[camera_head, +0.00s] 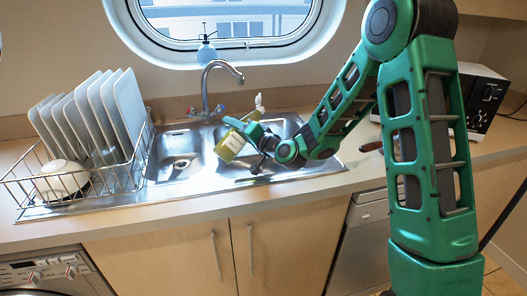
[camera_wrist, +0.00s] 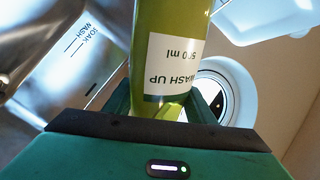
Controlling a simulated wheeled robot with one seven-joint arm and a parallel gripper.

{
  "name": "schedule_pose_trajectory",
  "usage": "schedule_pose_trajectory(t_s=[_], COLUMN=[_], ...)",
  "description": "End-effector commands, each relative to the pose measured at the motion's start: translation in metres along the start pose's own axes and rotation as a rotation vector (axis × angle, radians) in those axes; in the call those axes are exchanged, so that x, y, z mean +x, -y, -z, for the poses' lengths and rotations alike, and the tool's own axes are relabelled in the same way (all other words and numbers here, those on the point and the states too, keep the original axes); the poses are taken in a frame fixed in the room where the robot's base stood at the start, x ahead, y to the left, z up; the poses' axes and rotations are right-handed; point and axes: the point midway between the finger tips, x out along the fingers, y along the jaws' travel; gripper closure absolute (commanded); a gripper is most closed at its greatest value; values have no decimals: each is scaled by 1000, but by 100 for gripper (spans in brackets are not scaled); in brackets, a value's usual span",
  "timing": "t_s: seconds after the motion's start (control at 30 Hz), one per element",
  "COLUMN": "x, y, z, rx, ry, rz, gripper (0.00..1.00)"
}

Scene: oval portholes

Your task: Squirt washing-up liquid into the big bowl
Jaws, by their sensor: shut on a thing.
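A yellow-green washing-up bottle (camera_head: 227,150) with a white label is held tilted over the sink in the head view. My gripper (camera_head: 248,134) is shut on it. In the wrist view the bottle (camera_wrist: 150,28) stands between my fingers, with its "WASH UP 500 ml" label upside down. The steel sink has a left basin (camera_head: 180,146) and a right basin (camera_head: 285,129); the bottle and gripper partly cover the right one. A basin wall (camera_wrist: 62,65) marked "WASH" and "SOAK" shows in the wrist view.
A curved tap (camera_head: 205,88) stands behind the basins. A wire rack (camera_head: 140,160) with several plates and a white bowl (camera_head: 62,180) is at the left. A dark-fronted appliance (camera_head: 482,98) is at the right.

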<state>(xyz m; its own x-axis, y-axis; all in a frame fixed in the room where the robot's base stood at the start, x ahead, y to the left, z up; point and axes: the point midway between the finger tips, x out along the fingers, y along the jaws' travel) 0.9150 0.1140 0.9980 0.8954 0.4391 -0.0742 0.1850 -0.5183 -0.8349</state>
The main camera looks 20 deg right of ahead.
Motion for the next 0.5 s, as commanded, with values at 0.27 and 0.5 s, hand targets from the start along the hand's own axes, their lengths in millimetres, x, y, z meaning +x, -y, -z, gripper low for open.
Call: schedule_pose_trajectory(t_s=[0.27, 0.5], x=[0, 1], y=[1, 1], z=[13, 27], rx=[-160, -371], ry=[-20, -38], rz=[-2, -10], gripper=[81, 81])
